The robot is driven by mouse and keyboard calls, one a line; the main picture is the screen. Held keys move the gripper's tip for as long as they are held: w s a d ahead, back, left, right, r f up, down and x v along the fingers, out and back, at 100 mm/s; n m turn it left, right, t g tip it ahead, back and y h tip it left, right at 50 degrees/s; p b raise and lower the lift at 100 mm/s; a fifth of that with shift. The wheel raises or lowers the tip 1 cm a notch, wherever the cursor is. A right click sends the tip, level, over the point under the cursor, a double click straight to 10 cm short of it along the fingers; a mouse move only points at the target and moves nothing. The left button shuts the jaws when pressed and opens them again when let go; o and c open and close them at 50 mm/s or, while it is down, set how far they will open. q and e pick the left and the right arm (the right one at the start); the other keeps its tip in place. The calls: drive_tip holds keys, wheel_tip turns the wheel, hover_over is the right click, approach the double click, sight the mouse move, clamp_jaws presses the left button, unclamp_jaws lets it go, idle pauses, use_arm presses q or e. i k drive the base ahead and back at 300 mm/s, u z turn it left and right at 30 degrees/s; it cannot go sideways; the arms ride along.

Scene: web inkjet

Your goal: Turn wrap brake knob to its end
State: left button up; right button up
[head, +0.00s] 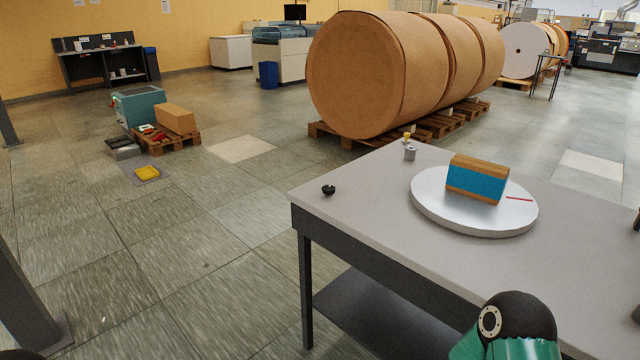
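A small black knob (328,190) stands on the grey table's top (350,205) near its left corner. A small grey cylinder (410,153) with a yellow top stands at the table's back edge. I cannot tell for sure which of the two is the wrap brake knob. A round silver turntable (450,212) with a red line carries a brown block with a blue band (476,180). Neither gripper is in view.
The table has a dark lower shelf (375,315). Large brown paper rolls (365,75) lie on pallets behind it. A low pallet (178,140) with a box and a teal machine (138,107) stand at the left. The floor left of the table is open.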

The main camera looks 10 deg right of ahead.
sight(329, 189)
drive_tip(key=u, duration=0.5)
drive_tip(key=i, duration=1.55)
drive_tip(key=z, duration=0.65)
